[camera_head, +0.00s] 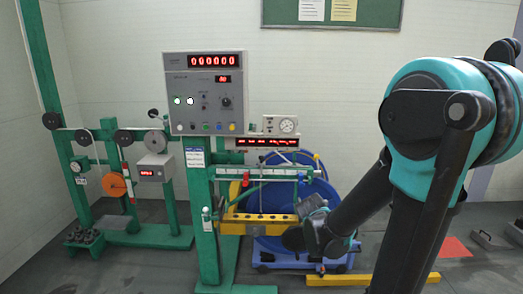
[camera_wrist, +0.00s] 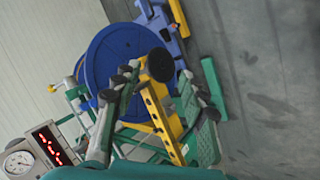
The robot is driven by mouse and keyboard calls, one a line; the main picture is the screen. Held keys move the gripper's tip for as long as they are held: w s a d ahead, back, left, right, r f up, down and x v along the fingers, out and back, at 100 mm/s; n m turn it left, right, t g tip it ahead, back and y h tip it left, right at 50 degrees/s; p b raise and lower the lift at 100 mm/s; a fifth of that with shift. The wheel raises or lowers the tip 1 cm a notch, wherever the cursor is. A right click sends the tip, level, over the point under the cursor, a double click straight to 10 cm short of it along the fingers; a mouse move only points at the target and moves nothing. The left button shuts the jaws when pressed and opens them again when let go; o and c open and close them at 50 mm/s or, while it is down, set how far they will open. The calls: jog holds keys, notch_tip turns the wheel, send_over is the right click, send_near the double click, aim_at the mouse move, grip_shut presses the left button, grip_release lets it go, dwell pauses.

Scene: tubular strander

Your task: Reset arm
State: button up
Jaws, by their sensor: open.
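My arm enters the head view from the right, and its lower end hangs in front of the yellow beam with holes (camera_head: 245,218). My gripper (camera_wrist: 155,90) shows in the wrist view with its two fingers spread apart. I cannot tell from the wrist view how far the fingers are from the beam. In the head view, the arm hides part of the blue reel and the beam's right end.
A grey control box (camera_head: 206,93) with red digits stands on a green post. A dial gauge (camera_head: 288,125) is to its right. A green frame with an orange wheel (camera_head: 115,184) stands at left. A yellow floor bar (camera_head: 370,280) and red mat (camera_head: 452,247) lie at right.

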jog(key=s+a+f+m+g+y, duration=0.1)
jog(key=s+m, duration=0.3)
jog(key=s, duration=0.4)
jog(key=s+a+f+m+g+y, duration=0.1)
jog(key=s+f+m+g+y, duration=0.1)
jog(key=s+m, duration=0.3)
jog(key=s+f, duration=0.1)
jog(key=s, duration=0.2)
jog(key=shift+s+y, duration=0.3)
jog(key=shift+y, duration=0.1)
